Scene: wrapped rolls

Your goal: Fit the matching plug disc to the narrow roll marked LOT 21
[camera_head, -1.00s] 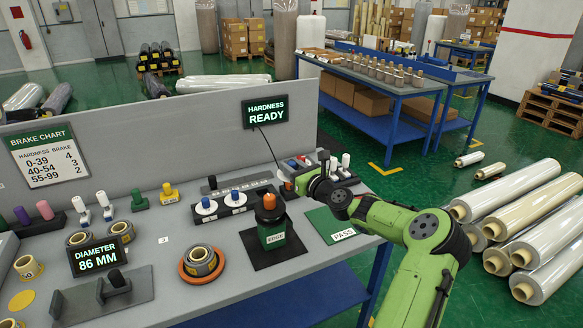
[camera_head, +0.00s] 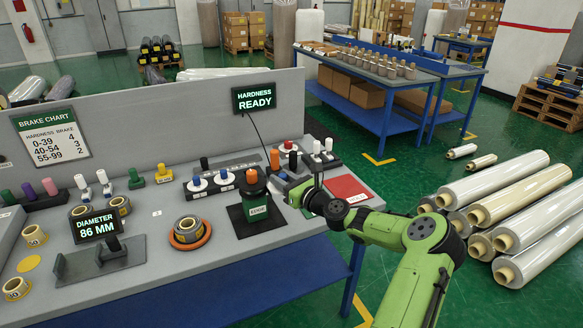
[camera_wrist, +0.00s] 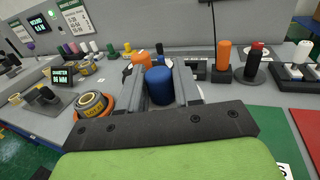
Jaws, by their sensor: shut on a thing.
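My gripper (camera_head: 287,184) is at the right end of the grey bench, just right of the green tester (camera_head: 257,204) with an orange top. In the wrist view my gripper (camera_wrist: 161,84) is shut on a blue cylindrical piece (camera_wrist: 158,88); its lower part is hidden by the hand. A narrow roll (camera_head: 188,229) lies in an orange ring on the bench, also in the wrist view (camera_wrist: 92,103). Other narrow rolls (camera_head: 121,204) and yellow-labelled rolls (camera_head: 33,236) stand further left. No LOT 21 mark is readable. Blue discs with white handles (camera_head: 194,183) stand on a black rack.
The diameter display (camera_head: 96,226) reads 86 MM, and the hardness display (camera_head: 254,97) reads READY. Coloured plugs (camera_head: 48,186) stand along the bench's back. A red mat (camera_head: 347,188) lies right of my gripper. A green mat (camera_wrist: 250,118) shows beneath. Large rolls (camera_head: 505,215) lie on the floor.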

